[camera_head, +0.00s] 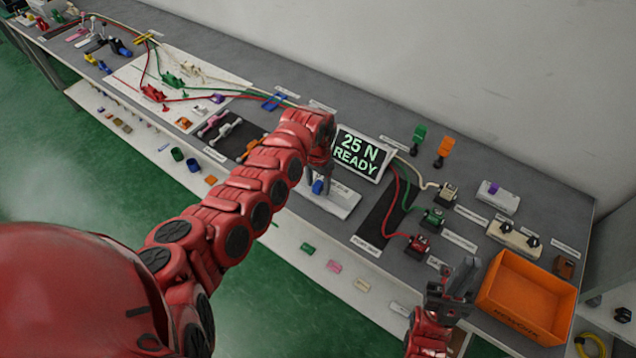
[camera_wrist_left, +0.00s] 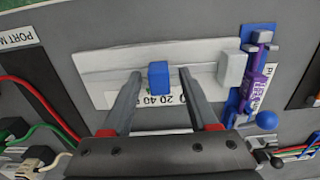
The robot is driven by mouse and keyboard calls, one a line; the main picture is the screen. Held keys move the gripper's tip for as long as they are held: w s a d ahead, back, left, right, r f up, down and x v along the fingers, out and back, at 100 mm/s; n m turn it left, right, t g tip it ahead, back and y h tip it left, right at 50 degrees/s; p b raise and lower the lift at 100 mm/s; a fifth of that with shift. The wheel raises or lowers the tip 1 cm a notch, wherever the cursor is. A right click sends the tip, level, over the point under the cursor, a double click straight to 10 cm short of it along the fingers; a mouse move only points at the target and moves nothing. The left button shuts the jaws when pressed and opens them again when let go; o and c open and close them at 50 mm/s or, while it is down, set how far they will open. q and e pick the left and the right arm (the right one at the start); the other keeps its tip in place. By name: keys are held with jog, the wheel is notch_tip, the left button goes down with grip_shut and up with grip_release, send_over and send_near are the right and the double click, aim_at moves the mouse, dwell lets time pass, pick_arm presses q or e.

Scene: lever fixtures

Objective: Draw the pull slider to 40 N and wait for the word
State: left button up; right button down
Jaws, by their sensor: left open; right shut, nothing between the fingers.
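The pull slider has a blue knob (camera_wrist_left: 158,78) on a white plate (camera_wrist_left: 98,62). A printed scale (camera_wrist_left: 155,100) beside it shows 20 and 40; its ends are partly hidden by my fingers. My left gripper (camera_wrist_left: 160,84) is open, with a finger on either side of the knob and gaps showing between. In the head view the knob (camera_head: 318,187) is just below my left gripper (camera_head: 322,176). A display (camera_head: 357,154) behind it reads "25 N READY" in green. My right gripper (camera_head: 455,284) is shut and empty, left of the orange bin.
A purple-and-blue lever fixture (camera_wrist_left: 255,85) stands right of the plate in the wrist view. The orange bin (camera_head: 527,297) is at the bench's right end. Red, green and white cables run to connectors (camera_head: 434,217) right of the slider. A lower shelf (camera_head: 292,247) holds small blocks.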

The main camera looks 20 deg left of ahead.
pick_arm(q)
notch_tip(320, 180, up, 11)
jog(key=b, duration=0.4)
notch_tip(320, 180, up, 5)
jog(key=p, duration=0.1)
send_over(318, 183)
jog(key=shift+r, duration=0.65)
